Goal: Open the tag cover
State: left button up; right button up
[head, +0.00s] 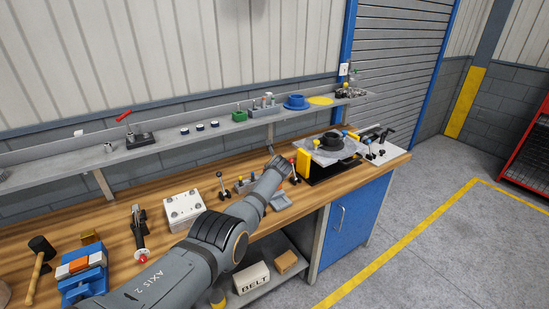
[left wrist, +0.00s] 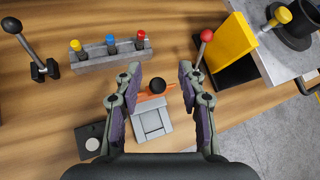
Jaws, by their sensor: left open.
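A small grey box with a square panel (left wrist: 152,123) lies on the wooden bench in the left wrist view; I take it to be the tag cover. A black round knob (left wrist: 157,86) and an orange piece show at its far edge. The grey box also shows in the head view (head: 281,201), just right of my forearm. My left gripper (left wrist: 160,72) is open, with its fingers on either side of the knob and nothing between them. Height above the box is hard to tell. My right gripper is in neither view.
A grey rack with yellow, blue and red knobbed pins (left wrist: 111,49) stands beyond the left finger. A red-knobbed lever (left wrist: 203,45) and a yellow upright plate (left wrist: 229,49) stand close to the right finger. A black-knobbed lever (left wrist: 30,48) is farther left.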

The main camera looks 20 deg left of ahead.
pick_arm(q)
notch_tip(320, 180, up, 9)
jog(key=shift+f, duration=0.1)
dwell(0.4)
